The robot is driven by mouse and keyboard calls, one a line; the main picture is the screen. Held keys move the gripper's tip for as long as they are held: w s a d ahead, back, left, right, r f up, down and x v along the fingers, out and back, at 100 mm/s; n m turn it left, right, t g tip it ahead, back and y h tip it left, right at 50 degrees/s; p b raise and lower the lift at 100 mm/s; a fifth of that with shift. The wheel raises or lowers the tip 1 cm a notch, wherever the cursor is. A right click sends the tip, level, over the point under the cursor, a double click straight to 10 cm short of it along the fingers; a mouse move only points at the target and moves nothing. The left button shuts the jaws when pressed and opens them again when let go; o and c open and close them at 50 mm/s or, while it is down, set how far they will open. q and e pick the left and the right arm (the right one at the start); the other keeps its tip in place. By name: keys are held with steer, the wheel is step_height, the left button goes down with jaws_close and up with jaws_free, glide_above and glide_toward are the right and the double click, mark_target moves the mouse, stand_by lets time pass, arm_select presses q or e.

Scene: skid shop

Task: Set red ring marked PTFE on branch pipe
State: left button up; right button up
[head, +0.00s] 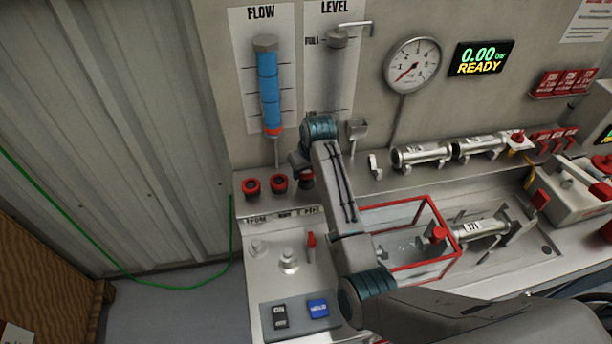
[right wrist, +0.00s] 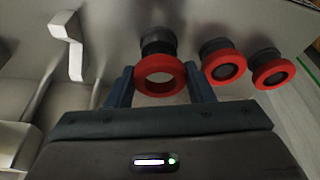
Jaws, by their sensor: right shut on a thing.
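My right gripper (head: 304,170) is at the right-hand end of a row of red rings on dark posts, above the PTFE label (head: 312,210). In the right wrist view its two fingers (right wrist: 160,88) are shut on a red ring (right wrist: 160,93), one on each side. Grey shows through this ring's hole, with a dark post (right wrist: 157,40) just behind it. Whether they touch is unclear. A silvery pipe (head: 482,228) lies beside the red-framed clear box. I cannot tell whether it is the branch pipe. My left gripper is not in view.
Two more red rings (head: 251,187) (head: 278,183) sit on posts to the left. The red-framed box (head: 452,262) stands right of my arm. Pipe sections (head: 420,155) lie along the back ledge. Small fittings (head: 289,260) and switches (head: 318,308) are on the front-left bench.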

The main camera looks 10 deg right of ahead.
steer(key=shift+r, duration=2.45)
